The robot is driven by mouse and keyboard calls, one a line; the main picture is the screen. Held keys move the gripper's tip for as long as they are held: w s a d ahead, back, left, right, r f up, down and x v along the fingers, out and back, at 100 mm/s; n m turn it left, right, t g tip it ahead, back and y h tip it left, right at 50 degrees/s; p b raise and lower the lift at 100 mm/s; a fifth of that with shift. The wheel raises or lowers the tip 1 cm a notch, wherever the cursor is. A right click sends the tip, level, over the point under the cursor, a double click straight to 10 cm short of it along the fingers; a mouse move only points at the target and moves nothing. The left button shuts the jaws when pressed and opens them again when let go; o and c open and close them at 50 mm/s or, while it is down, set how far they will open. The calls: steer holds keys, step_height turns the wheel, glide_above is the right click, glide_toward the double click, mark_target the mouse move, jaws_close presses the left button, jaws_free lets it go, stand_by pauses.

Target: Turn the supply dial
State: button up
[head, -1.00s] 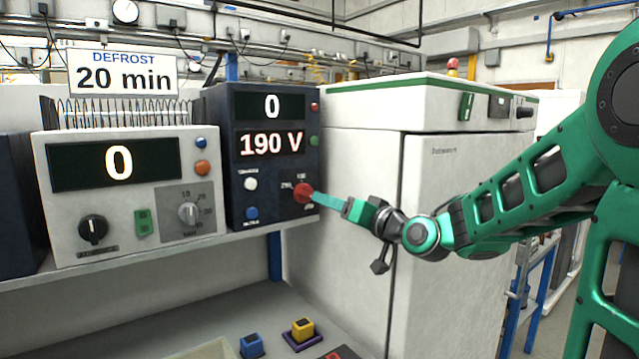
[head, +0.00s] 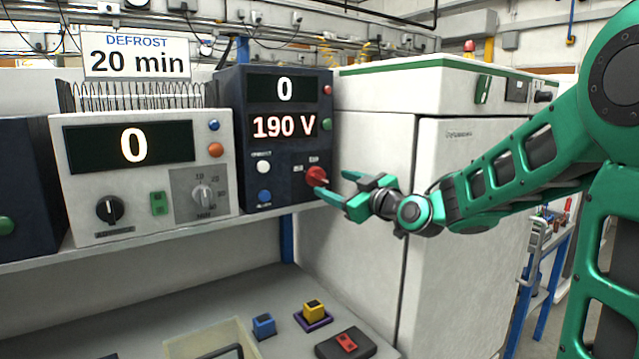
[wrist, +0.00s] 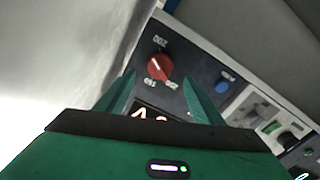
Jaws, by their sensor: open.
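The supply dial is a red round knob (head: 317,177) with a white pointer mark, low on the right of the dark supply box (head: 285,165). The box's displays read 0 and 190 V. My gripper (head: 332,182) is open just right of the dial, its two fingers apart one above the other. In the wrist view the red dial (wrist: 159,68) shows between the fingertips of my gripper (wrist: 158,80), with printed labels around it. Nothing is held. I cannot tell whether the fingers touch the dial.
A pale box (head: 147,175) with a 0 display and knobs stands left, under a "DEFROST 20 min" sign (head: 137,56). A white cabinet (head: 450,200) stands right, behind my arm. Blue (head: 264,326) and yellow (head: 314,310) blocks and a black switch box (head: 346,343) sit on the lower bench.

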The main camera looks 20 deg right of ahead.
mark_target(321, 179)
steer(key=x, duration=0.7)
steer(key=c, duration=1)
